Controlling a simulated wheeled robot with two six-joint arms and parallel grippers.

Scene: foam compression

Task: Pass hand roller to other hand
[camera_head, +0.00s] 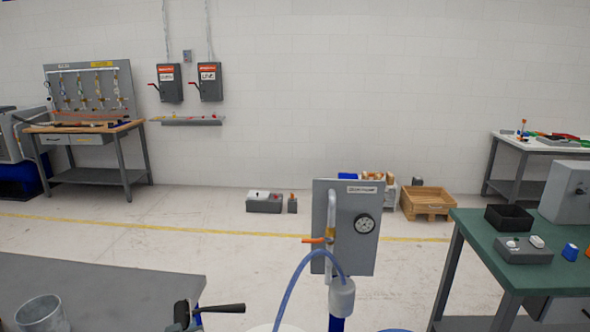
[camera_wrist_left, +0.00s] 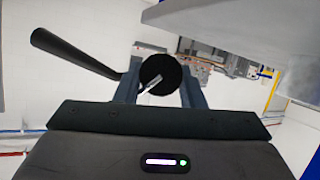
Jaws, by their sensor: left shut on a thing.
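The hand roller (camera_head: 222,308) shows at the bottom of the head view as a black handle pointing right, beside the grey table's right edge. My left gripper (camera_head: 184,318) is partly cut off by the lower picture edge there. In the left wrist view my left gripper (camera_wrist_left: 160,88) is shut on the roller, with a finger on either side of its round black part (camera_wrist_left: 160,70). The roller's black handle (camera_wrist_left: 75,53) sticks out to the upper left. My right gripper is in neither view.
A grey gauge panel (camera_head: 345,250) with a blue hose (camera_head: 290,285) stands ahead. A green-topped bench (camera_head: 475,232) is at the right. Open floor lies beyond.

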